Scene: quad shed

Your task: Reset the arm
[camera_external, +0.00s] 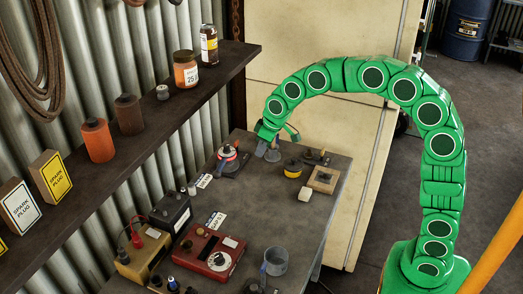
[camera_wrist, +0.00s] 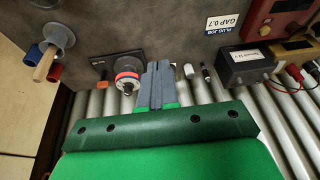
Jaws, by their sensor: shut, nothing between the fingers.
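My green arm (camera_external: 405,88) rises from its base at the right and arches over to the left in the external view. My gripper (camera_external: 266,147) is at the end of the arch, low over the far part of the workbench (camera_external: 230,232). In the wrist view my gripper (camera_wrist: 158,76) shows as two grey fingers side by side, pressed together with nothing between them. A round device with a red ring (camera_wrist: 127,76) on a dark plate lies just left of the fingertips in the wrist view; it also shows in the external view (camera_external: 229,155).
A black box (camera_external: 170,212), a red meter (camera_external: 208,250) and a grey cup (camera_external: 275,261) stand on the near bench. A wall shelf (camera_external: 140,140) with jars and boxes runs along the left. A pale cabinet (camera_external: 305,40) stands behind.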

